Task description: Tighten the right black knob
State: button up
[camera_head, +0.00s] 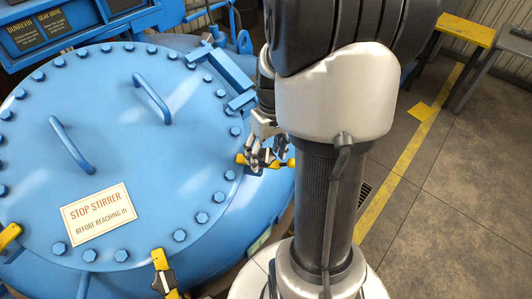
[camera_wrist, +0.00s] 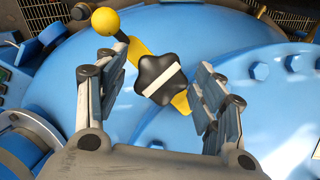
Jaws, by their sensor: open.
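The right black knob (camera_wrist: 160,72) is a star-shaped knob with a white stripe across its top. It sits on a yellow clamp arm (camera_wrist: 181,103) with a yellow ball end (camera_wrist: 105,20). My gripper (camera_wrist: 156,80) is open, with one finger on each side of the knob in the wrist view. I cannot tell how far above the knob the fingertips are. In the head view my gripper (camera_head: 267,151) is over the yellow clamp (camera_head: 242,159) at the right rim of the blue lid, and it mostly hides the knob.
The round blue lid (camera_head: 140,130) has bolts around its edge, two handles and a "STOP STIRRER" sign (camera_head: 98,214). Other yellow clamps stand at its front (camera_head: 164,271) and left (camera_head: 9,236). A blue hinge bracket (camera_head: 226,73) is close behind my gripper. Open floor lies right.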

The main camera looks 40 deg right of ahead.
jog(key=shift+c, duration=0.5)
jog(key=c, duration=1)
jog(key=m, duration=0.2)
jog(key=m+y, duration=0.1)
jog(key=m, duration=0.1)
jog(key=shift+d+t+y, duration=0.15)
jog(key=shift+t+y, duration=0.15)
jog(key=m+t+y, duration=0.1)
jog(key=m, duration=0.3)
jog(key=shift+s+m, duration=0.1)
jog(key=shift+m, duration=0.3)
jog(key=m+t, duration=0.1)
jog(key=m, duration=0.1)
jog(key=m+t+y+b, duration=0.1)
jog(key=m, duration=0.2)
jog(key=shift+s+f, duration=0.1)
jog(key=shift+m+t+b, duration=0.35)
jog(key=shift+m+t, duration=0.35)
jog(key=shift+m, duration=1.1)
